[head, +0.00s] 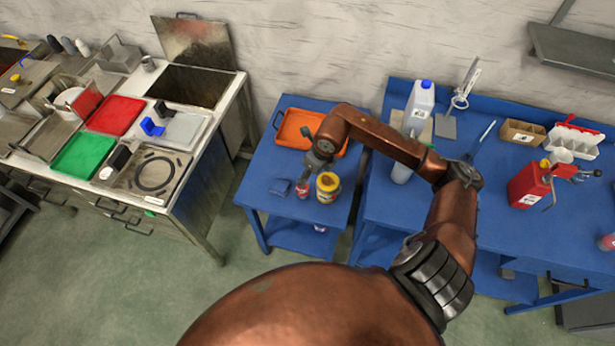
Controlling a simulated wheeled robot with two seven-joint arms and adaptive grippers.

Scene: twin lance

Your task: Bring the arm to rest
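My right arm comes in from the lower right, bends over the blue tables and reaches left. Its gripper (310,172) is small and dark, and points down over the small blue table (258,205). It is just above a small red container (302,190), and I cannot tell whether they touch. A yellow-lidded jar (328,187) stands just right of it. The finger opening is too small to make out. My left gripper does not show.
An orange tray (295,128) lies behind the gripper. A small dark blue item (280,187) lies left of the red container. The larger blue table at right holds a white jug (420,103) and a red canister (528,187). A steel counter with red (117,115) and green (84,154) boards stands left.

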